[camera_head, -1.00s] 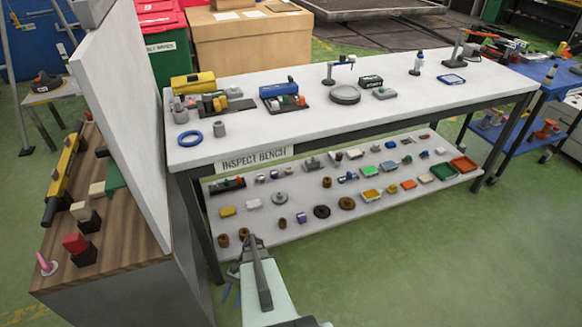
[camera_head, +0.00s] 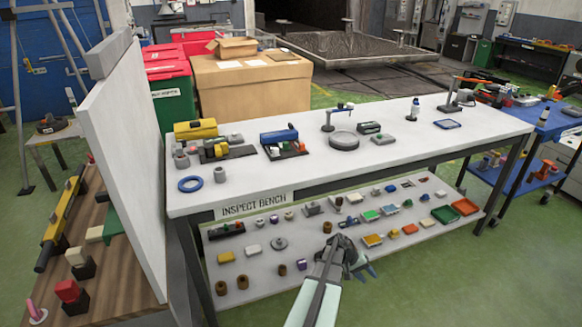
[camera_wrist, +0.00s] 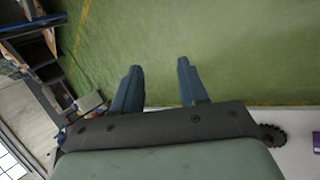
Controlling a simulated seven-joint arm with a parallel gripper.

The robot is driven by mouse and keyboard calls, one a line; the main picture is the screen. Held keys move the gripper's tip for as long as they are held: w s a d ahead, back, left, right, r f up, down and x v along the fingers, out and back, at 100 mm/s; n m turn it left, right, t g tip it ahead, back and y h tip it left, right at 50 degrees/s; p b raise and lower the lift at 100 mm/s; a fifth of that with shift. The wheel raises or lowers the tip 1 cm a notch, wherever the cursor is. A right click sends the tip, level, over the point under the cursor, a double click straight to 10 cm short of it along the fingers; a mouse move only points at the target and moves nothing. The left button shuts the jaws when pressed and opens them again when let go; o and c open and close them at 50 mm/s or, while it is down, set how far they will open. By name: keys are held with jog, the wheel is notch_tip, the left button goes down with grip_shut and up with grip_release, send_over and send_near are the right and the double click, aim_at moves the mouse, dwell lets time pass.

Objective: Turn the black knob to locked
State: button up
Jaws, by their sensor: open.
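I cannot make out for sure a black knob or any locked marking in either view. A dark, toothed round piece (camera_wrist: 272,138) shows at the lower right of the wrist view; I cannot tell what it is. My gripper (camera_head: 366,266) is in front of the lower shelf in the head view, partly hidden by its own wrist. In the wrist view its two blue-grey fingers (camera_wrist: 159,66) are apart with nothing between them, over green floor.
The white inspect bench (camera_head: 255,188) carries several small fixtures and tools. Its lower shelf (camera_head: 262,292) holds many small parts. A blue cart (camera_head: 512,172) stands right. Green floor in front is free.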

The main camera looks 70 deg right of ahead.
jog(key=s+d+r+n+g+h, duration=0.3)
jog(key=s+d+r+g+h, duration=0.1)
jog(key=s+d+r, duration=0.9)
jog(key=d+r+n+h, duration=0.2)
jog(key=d+r+h, duration=0.15)
jog(key=r, duration=0.55)
notch_tip(320, 180, up, 34)
jog(key=t+y, duration=0.6)
jog(key=t, duration=0.9)
send_over(291, 124)
jog(key=s+a, duration=0.4)
jog(key=x, duration=1.3)
jog(key=shift+w+f, duration=0.15)
jog(key=shift+w, duration=0.1)
